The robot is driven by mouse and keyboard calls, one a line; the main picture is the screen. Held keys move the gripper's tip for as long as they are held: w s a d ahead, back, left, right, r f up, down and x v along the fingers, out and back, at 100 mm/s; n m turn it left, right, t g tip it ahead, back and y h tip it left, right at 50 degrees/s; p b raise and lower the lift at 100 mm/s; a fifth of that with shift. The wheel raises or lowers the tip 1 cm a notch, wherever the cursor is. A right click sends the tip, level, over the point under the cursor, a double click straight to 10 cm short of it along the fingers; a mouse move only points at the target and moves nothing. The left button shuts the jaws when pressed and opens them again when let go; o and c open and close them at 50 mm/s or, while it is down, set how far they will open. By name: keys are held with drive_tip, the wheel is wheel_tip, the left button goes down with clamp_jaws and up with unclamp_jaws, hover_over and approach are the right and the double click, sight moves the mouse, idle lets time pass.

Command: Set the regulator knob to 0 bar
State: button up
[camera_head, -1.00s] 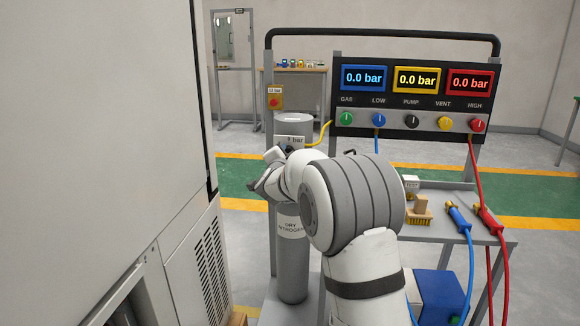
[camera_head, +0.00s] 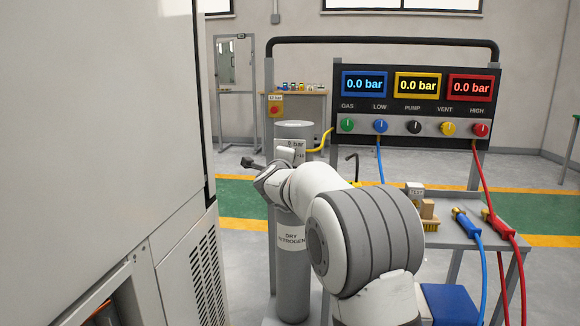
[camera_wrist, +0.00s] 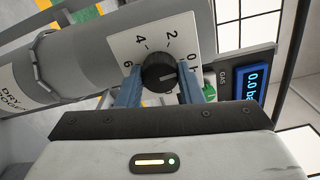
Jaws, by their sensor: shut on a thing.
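The black regulator knob (camera_wrist: 158,75) sits on a white dial plate (camera_wrist: 118,44) marked 0, 2, 4 and 6, on the grey dry nitrogen cylinder (camera_wrist: 88,55). My gripper (camera_wrist: 160,69) is shut on the knob, one blue finger on each side. A pale line on the knob appears to point right, roughly towards the 0 side; its exact reading is hard to tell. In the head view the cylinder (camera_head: 292,280) stands upright, with my wrist in front of its upper part. The knob cannot be made out there.
The gauge panel (camera_head: 415,104) right of the cylinder shows 0.0 bar on three displays. A yellow hose (camera_head: 322,143) runs from the cylinder. A cart shelf (camera_head: 450,235) with blue and red hose ends is at right. A large grey cabinet (camera_head: 100,120) fills the left.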

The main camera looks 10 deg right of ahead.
drive_tip(key=shift+d+f+m, duration=0.1)
drive_tip(key=shift+f+m, duration=0.1)
drive_tip(key=shift+m, duration=0.3)
drive_tip(key=o, duration=1)
drive_tip(key=shift+r, duration=0.15)
drive_tip(key=shift+c, duration=0.2)
drive_tip(key=shift+s, duration=0.1)
drive_tip(key=v, duration=0.7)
drive_tip(key=shift+s+a+p, duration=0.2)
drive_tip(key=shift+s+p, duration=0.1)
drive_tip(key=shift+p, duration=0.15)
drive_tip(key=shift+r, duration=0.1)
